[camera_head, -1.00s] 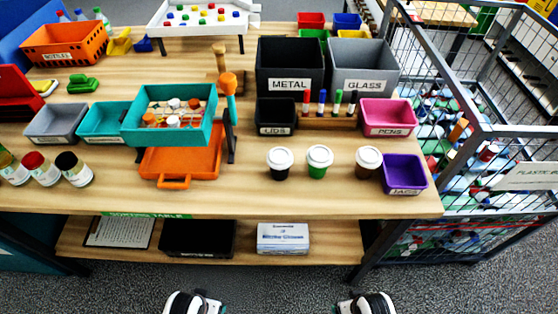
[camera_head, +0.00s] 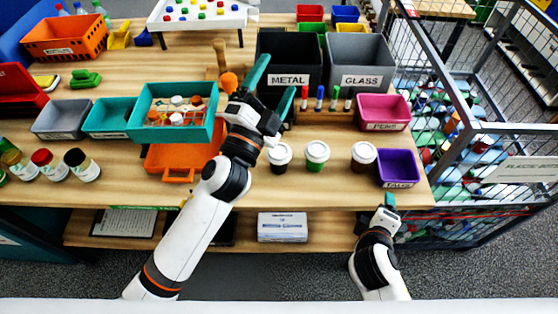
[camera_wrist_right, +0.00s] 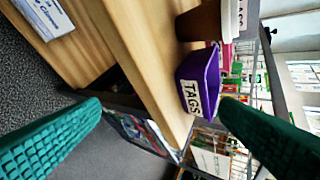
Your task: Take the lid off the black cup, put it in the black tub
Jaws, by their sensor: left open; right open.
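The black cup (camera_head: 278,168) stands upright near the table's front, its white lid (camera_head: 280,151) on top. My left gripper (camera_head: 278,73) is open, its teal fingers pointing away from me, seen in front of the METAL bin. It appears empty. The small black LIDS tub, seen in the earlier head view, is now mostly hidden behind this gripper. My right gripper (camera_head: 390,197) is at the table's front edge, below the purple tub. In the right wrist view (camera_wrist_right: 160,120) its teal fingers are wide apart with nothing between them.
A green cup (camera_head: 317,165) and a brown cup (camera_head: 362,166), both white-lidded, stand right of the black cup. The purple TAGS tub (camera_head: 398,169) shows near the right edge. METAL (camera_head: 289,79) and GLASS (camera_head: 361,80) bins stand behind. A teal tray (camera_head: 146,131) is left of my left gripper.

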